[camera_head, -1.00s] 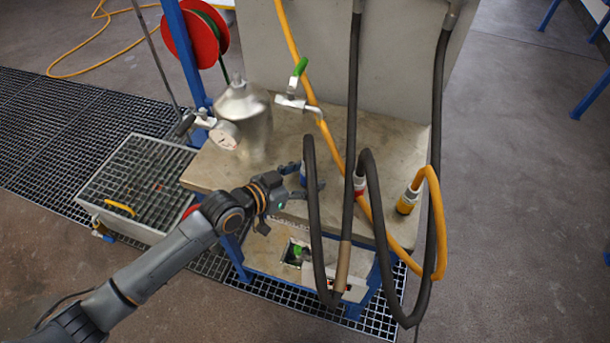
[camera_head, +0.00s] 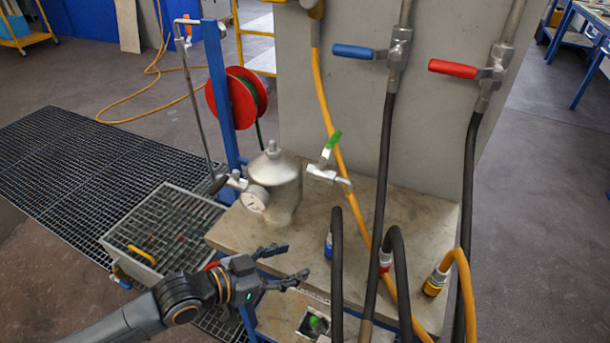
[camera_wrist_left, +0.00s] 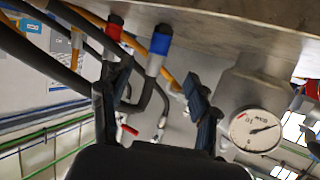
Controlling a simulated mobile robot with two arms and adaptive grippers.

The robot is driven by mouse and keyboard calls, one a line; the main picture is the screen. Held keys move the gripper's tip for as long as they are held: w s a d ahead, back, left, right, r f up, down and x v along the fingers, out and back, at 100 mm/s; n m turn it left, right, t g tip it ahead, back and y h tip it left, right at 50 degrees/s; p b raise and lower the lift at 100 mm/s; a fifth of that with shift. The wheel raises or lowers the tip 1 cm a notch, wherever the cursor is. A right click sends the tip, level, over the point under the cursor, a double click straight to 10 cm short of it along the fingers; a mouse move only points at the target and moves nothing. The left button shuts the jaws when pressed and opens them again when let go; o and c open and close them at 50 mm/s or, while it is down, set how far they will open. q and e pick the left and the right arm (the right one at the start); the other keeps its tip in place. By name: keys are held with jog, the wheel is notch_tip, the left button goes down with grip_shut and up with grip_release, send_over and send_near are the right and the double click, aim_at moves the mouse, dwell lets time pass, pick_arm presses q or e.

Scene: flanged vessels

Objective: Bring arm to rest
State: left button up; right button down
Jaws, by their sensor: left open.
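My left gripper (camera_head: 294,264) is open and empty, with its fingers pointing right above the front of the stone-topped bench (camera_head: 395,215). The black hose's blue-collared coupling (camera_head: 329,246) stands just right of the fingertips, apart from them. In the left wrist view, my spread left gripper (camera_wrist_left: 155,112) frames no held object. The blue collar (camera_wrist_left: 161,40) and a red-collared coupling (camera_wrist_left: 115,27) show beyond the fingers there. My right gripper is in neither view.
A metal vessel (camera_head: 274,185) with a pressure gauge (camera_head: 255,198) stands behind the gripper. Black hoses (camera_head: 386,150) and a yellow hose (camera_head: 328,100) hang at the right. Open floor (camera_head: 540,180) is at far right.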

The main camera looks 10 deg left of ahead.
pick_arm(q)
jog(key=s+a+f+n+g+y, duration=0.35)
jog(key=s+a+f+y, duration=0.2)
jog(key=s, duration=0.45)
jog(key=s+a+f+n+g+y, duration=0.35)
jog(key=s+a+f+y, duration=0.2)
jog(key=s, duration=0.35)
jog(key=s+d+f+x, duration=0.1)
jog(key=s+x, duration=0.1)
jog(key=x, duration=0.9)
jog(key=s+x, duration=0.3)
jog(key=x, duration=0.8)
jog(key=s+a+f+g, duration=0.1)
jog(key=s+a+f, duration=0.2)
jog(key=s+f, duration=1.4)
jog(key=shift+s+a+f+h, duration=0.2)
jog(key=shift+s+f+h, duration=0.15)
jog(key=shift+f, duration=0.6)
